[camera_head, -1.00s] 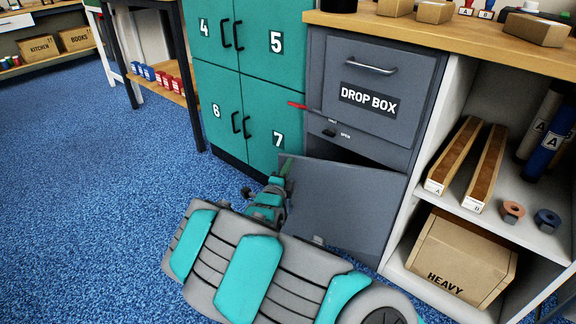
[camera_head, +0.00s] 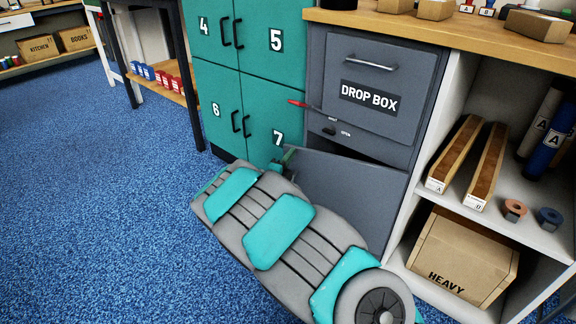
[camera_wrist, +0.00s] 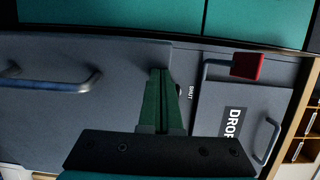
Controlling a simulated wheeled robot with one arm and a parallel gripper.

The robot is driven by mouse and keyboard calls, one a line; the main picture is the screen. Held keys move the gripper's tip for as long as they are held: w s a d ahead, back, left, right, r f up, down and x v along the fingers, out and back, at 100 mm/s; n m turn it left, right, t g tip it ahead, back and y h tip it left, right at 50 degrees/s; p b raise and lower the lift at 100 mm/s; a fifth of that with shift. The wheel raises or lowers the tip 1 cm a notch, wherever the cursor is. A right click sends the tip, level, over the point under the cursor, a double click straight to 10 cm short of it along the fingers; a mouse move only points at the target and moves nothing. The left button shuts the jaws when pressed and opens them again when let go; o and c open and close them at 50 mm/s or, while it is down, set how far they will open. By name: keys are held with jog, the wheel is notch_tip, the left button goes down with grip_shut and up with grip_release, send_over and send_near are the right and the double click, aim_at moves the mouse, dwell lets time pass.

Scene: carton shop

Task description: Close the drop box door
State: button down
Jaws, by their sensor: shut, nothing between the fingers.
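The grey drop box (camera_head: 372,96) stands right of the teal lockers. Its lower door (camera_head: 345,195) is ajar, with a dark gap above its top edge; it seems hinged on the right. In the wrist view the door (camera_wrist: 100,125) fills the left side, with a bar handle (camera_wrist: 50,82). My gripper (camera_head: 288,156) is at the door's free left edge, mostly hidden behind my arm in the head view. In the wrist view its green fingers (camera_wrist: 163,78) are together and empty, over the door's edge; contact is unclear. A dark latch knob (camera_head: 330,131) sits above the door near SHUT and OPEN marks.
A red-tipped lever (camera_head: 297,103) sticks out from the drop box's left side. Teal lockers (camera_head: 238,75) stand left of it. An open shelf with a HEAVY carton (camera_head: 462,262) stands to the right. Blue carpet to the left is clear.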

jog(key=w+d+h, duration=0.1)
jog(key=w, duration=0.2)
jog(key=w+d+m+g+h, duration=0.1)
jog(key=w+d, duration=0.1)
jog(key=w, duration=0.1)
jog(key=w+d+m+h+p, duration=0.1)
jog(key=w+d, duration=0.1)
jog(key=w, duration=0.2)
jog(key=shift+w+r+g, duration=0.1)
jog(key=shift+r+g, duration=0.2)
jog(key=shift+g, duration=0.1)
jog(key=shift+d, duration=0.1)
